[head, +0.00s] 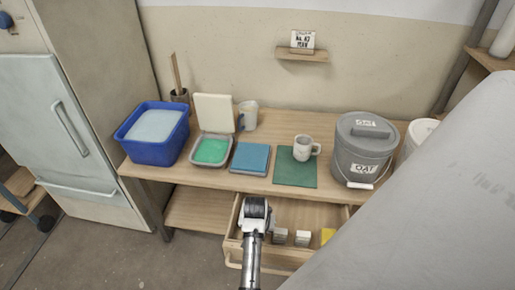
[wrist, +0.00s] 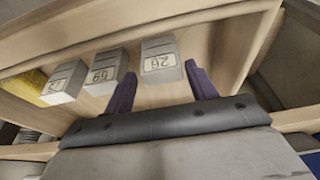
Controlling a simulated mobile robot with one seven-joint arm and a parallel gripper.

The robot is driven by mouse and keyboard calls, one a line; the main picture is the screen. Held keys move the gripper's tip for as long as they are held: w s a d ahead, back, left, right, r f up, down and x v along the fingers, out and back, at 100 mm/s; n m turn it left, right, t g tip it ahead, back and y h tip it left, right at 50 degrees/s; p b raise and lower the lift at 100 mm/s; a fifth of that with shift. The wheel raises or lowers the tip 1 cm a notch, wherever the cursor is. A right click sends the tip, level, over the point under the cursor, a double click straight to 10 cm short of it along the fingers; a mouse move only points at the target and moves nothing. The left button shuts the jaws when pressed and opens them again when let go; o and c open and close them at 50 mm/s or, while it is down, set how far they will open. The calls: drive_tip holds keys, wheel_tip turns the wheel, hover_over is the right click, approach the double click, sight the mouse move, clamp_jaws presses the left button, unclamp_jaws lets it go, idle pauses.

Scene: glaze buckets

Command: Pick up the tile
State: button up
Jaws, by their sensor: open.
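Three small grey tile-like blocks with numbered labels lie in the open drawer. In the wrist view they are the right block (wrist: 159,60), the middle block (wrist: 104,72) and the left block (wrist: 65,82). In the head view two grey blocks show, a left one (head: 280,236) and a right one (head: 303,238). My gripper (wrist: 160,72) is open, its dark fingers on either side of the right block. I cannot tell whether they touch it. In the head view my arm's end hangs over the drawer's left part and hides what is under it.
The wooden drawer (head: 233,246) has raised walls, and a yellow item (head: 327,235) lies at its right. On the table above are a blue tub (head: 152,151), a green tray (head: 211,151), a flat blue square (head: 250,158), a mug (head: 303,148) and a grey bucket (head: 363,150).

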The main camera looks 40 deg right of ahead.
drive_tip(key=shift+p+x, duration=0.6)
drive_tip(key=shift+x, duration=2.05)
drive_tip(key=shift+w, duration=0.1)
drive_tip(key=shift+c, duration=0.5)
drive_tip(key=c, duration=0.7)
